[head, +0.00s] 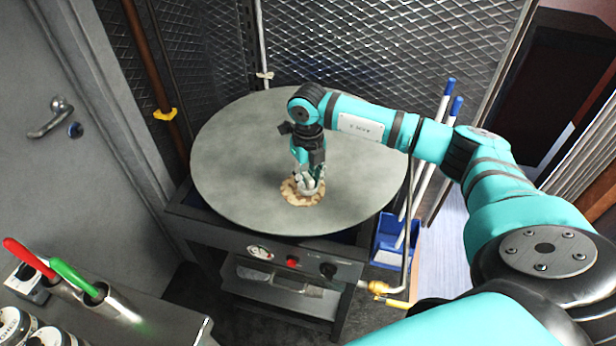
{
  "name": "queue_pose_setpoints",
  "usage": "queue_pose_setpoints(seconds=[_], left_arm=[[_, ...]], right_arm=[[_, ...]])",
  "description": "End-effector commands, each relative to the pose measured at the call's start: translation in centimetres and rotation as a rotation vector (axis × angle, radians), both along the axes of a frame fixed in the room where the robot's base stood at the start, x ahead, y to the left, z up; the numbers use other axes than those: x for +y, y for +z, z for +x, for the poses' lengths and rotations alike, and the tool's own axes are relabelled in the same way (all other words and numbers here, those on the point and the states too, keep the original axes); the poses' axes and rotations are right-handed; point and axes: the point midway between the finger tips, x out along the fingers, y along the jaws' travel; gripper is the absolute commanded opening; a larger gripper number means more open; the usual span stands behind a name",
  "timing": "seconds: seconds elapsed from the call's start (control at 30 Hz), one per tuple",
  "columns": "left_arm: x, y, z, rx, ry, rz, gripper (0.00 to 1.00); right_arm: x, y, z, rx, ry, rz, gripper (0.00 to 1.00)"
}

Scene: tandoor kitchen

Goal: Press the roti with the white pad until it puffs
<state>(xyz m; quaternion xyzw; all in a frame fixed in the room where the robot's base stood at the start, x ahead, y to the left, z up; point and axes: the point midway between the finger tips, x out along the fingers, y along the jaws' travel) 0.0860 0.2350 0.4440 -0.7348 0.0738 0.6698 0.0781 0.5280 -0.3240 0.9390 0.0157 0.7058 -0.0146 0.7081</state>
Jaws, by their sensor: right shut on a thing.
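The roti (291,197) is a small tan, browned disc lying on the large round grey griddle (240,155), toward its front middle. The white pad (309,189) sits over the roti, covering much of it. My right gripper (309,177) points down and is shut on the white pad. The pad looks to be on the roti, though I cannot tell how firmly it presses. The roti looks flat at its visible rim; its middle is hidden under the pad and gripper. My left gripper is not in view.
The griddle stands on a dark stand with a gauge and knobs (327,270). A steel counter at the lower left holds red (28,257) and green (76,277) handled tools. A blue bin (388,250) stands right of the stand. Mesh walls close in behind. The rest of the griddle is bare.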

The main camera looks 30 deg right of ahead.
Motion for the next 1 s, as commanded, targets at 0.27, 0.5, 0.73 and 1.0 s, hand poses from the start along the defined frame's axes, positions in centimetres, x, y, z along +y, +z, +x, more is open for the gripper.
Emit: queue_pose_setpoints(seconds=[0.27,0.5,0.73,1.0], left_arm=[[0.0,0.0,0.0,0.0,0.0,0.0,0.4],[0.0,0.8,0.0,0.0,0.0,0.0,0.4],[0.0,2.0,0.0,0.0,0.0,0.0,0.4],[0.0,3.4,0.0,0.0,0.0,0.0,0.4]], right_arm=[[0.0,-0.2,-0.1,0.004,0.001,0.0,0.0],[0.0,1.0,-0.1,0.002,0.001,0.0,0.0],[0.0,2.9,-0.1,0.002,0.0,-0.001,0.0],[0.0,5.1,0.0,0.0,0.0,0.0,0.0]])
